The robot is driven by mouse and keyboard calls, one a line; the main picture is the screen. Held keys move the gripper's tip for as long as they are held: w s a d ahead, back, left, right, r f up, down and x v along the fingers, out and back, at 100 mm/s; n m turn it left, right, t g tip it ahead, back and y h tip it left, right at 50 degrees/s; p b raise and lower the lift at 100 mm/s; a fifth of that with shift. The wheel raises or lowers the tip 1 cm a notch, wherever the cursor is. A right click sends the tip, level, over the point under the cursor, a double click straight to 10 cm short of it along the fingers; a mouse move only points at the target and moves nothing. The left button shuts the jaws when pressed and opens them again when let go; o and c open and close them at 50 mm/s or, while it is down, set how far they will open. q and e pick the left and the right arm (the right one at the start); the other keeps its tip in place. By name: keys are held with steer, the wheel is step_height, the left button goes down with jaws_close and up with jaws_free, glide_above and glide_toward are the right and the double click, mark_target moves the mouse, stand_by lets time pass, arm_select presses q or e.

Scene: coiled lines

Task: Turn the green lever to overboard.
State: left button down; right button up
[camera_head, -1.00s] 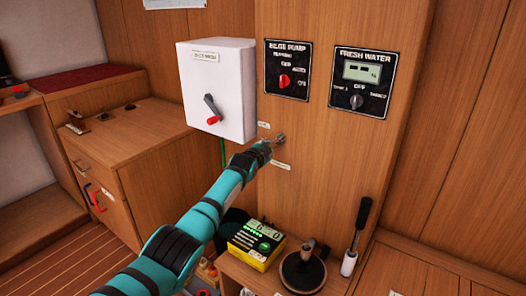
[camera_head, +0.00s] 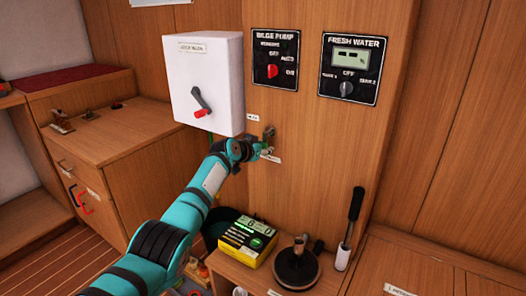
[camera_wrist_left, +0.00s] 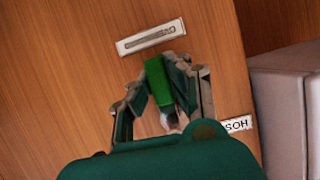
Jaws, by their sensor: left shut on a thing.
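The green lever (camera_wrist_left: 159,82) shows in the left wrist view between the fingers of my left gripper (camera_wrist_left: 162,95), which is shut on it. In the head view my left gripper (camera_head: 264,146) is at the wood panel, just below and right of the white box. The gripper mostly hides the lever there. A small label (camera_head: 252,118) sits above the gripper and another label (camera_head: 271,158) below it. In the wrist view one label (camera_wrist_left: 150,38) lies beyond the lever's end and another (camera_wrist_left: 237,124) beside the gripper; their text is too blurred or cut off to read fully. My right gripper is out of view.
The white box (camera_head: 206,72) with a red-tipped switch hangs close above my left wrist. The bilge pump panel (camera_head: 273,62) and fresh water panel (camera_head: 348,70) are higher up.

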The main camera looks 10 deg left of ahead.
arm_select(q)
steer(key=shift+r+n, duration=0.1)
steer(key=shift+n, duration=0.2)
stand_by(0.4)
steer(key=c, duration=1.2)
jaws_free()
steer(key=shift+s, duration=0.15)
steer(key=v, duration=1.1)
steer(key=shift+s+a, duration=0.25)
steer(key=shift+s, duration=0.1)
